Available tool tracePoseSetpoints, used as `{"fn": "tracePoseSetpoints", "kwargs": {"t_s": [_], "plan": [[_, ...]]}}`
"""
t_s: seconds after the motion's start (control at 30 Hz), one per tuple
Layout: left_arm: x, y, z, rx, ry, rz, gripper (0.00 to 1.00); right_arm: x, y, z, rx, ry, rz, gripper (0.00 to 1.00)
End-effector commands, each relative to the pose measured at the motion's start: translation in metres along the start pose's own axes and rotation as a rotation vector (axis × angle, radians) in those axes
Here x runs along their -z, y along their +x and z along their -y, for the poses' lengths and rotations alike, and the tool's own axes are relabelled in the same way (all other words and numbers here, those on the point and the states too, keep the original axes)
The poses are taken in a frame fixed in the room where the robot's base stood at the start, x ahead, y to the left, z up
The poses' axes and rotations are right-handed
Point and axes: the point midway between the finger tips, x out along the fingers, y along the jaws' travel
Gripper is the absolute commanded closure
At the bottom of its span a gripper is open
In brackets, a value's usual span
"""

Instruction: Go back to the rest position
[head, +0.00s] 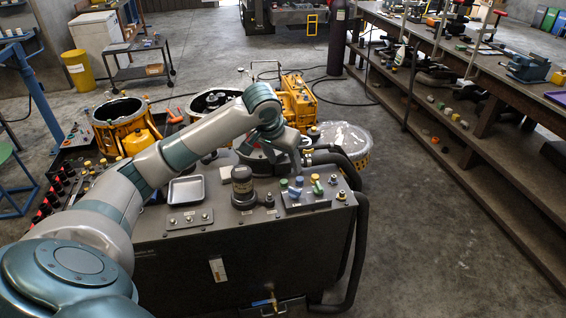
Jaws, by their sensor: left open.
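My left arm comes in from the lower left and reaches over a dark machine cabinet (240,255). My left gripper (296,163) points down above the cabinet's back part, near a round grey and red housing. It is open, and I see nothing held in it. The fingertips are small in the view, and I cannot tell whether they touch anything. My right arm and gripper are not in view.
A small metal tray (186,190), a dark cylinder (242,186) and coloured knobs (316,184) sit on the cabinet top. Yellow housings (298,101) stand behind. Black hoses (361,240) run along its right side. A long workbench (480,92) is at right, with clear floor between.

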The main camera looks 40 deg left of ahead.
Motion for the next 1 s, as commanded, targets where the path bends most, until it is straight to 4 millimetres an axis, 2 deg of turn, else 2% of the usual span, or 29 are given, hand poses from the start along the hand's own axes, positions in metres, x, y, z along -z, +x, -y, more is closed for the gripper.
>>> {"fn": "tracePoseSetpoints", "kwargs": {"t_s": [0.2,0.73,0.87,1.0], "plan": [[-0.001,-0.009,0.000,0.000,0.000,0.001,0.45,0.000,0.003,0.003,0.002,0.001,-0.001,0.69],[-0.001,-0.009,0.000,0.000,0.000,0.001,0.45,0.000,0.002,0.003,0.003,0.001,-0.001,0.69],[-0.004,-0.005,-0.004,-0.003,0.010,0.003,0.45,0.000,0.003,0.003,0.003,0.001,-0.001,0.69],[-0.020,0.012,-0.020,-0.016,0.047,0.009,0.45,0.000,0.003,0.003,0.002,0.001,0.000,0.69]]}}
